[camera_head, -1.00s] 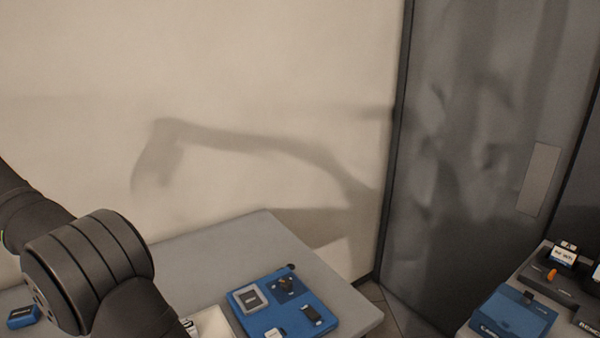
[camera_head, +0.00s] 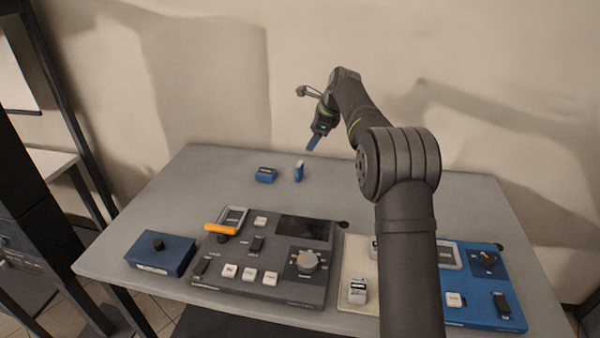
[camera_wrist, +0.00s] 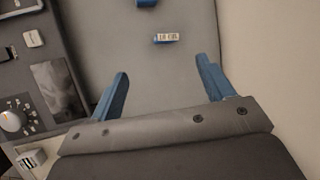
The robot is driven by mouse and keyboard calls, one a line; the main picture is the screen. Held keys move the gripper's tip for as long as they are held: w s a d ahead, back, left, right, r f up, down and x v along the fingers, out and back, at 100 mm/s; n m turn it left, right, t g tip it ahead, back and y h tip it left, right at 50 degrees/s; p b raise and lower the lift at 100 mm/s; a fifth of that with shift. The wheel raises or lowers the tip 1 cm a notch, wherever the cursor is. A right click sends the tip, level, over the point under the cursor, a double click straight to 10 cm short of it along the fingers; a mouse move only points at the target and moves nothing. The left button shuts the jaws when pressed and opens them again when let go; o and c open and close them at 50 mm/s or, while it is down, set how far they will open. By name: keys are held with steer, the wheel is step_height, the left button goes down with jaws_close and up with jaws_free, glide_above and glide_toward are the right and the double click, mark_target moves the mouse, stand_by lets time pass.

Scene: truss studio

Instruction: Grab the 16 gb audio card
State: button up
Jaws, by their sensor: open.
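A small blue card with a white label (camera_wrist: 166,39) lies on the grey table ahead of my fingers in the wrist view. Its label looks like it could read 16 GB, but it is too blurred to be sure. It appears to be the upright narrow blue piece (camera_head: 299,171) in the head view. A second blue piece (camera_head: 265,175) with a dark label sits to its left, and its edge shows at the top of the wrist view (camera_wrist: 146,2). My gripper (camera_head: 313,143) is above the table beyond the cards. Its blue fingers (camera_wrist: 161,85) are apart and empty.
A dark control panel (camera_head: 270,262) with knob and buttons fills the table's front middle. A blue box (camera_head: 160,254) stands left, a pale panel (camera_head: 358,263) and blue panel (camera_head: 480,285) right. Bare table (camera_head: 215,185) surrounds the cards. The wall is close behind.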

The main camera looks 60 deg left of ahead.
steer(key=w+f+m, duration=0.2)
steer(key=m, duration=0.1)
glide_toward(301, 164)
steer(key=shift+m+g+y, duration=0.3)
steer(key=shift+y, duration=0.1)
steer(key=x, duration=0.9)
steer(key=shift+w+d+f, duration=0.1)
steer(key=shift+d+f, duration=0.2)
steer(key=shift+f, duration=0.05)
steer(key=shift+x, duration=0.8)
steer(key=c, duration=1.1)
